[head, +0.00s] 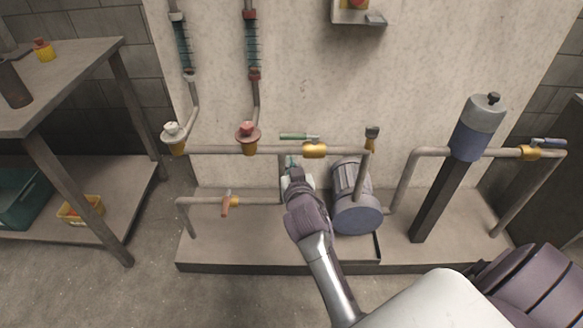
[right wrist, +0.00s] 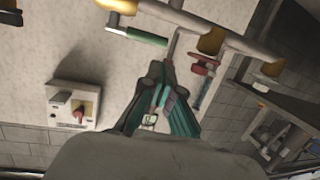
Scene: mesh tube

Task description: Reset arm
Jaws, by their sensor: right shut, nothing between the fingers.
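My right arm reaches in from the lower right in the head view. Its gripper (head: 289,163) is just below the wall-side pipe, beside the blue-grey pump motor (head: 356,205). In the right wrist view the gripper's green-and-dark fingers (right wrist: 166,88) are closed together and hold nothing. A green-handled valve lever (head: 299,136) lies above the gripper on a yellow valve body (head: 315,151). In the wrist view a green handle (right wrist: 135,36) shows beyond the fingertips, apart from them. My left gripper is out of view.
An orange-handled valve (head: 228,203) is on the lower pipe to the left. A blue-grey cylinder (head: 478,128) stands on a post at right. A workbench (head: 75,75) fills the left side. A switch box (right wrist: 74,105) shows in the wrist view. The front floor is clear at left.

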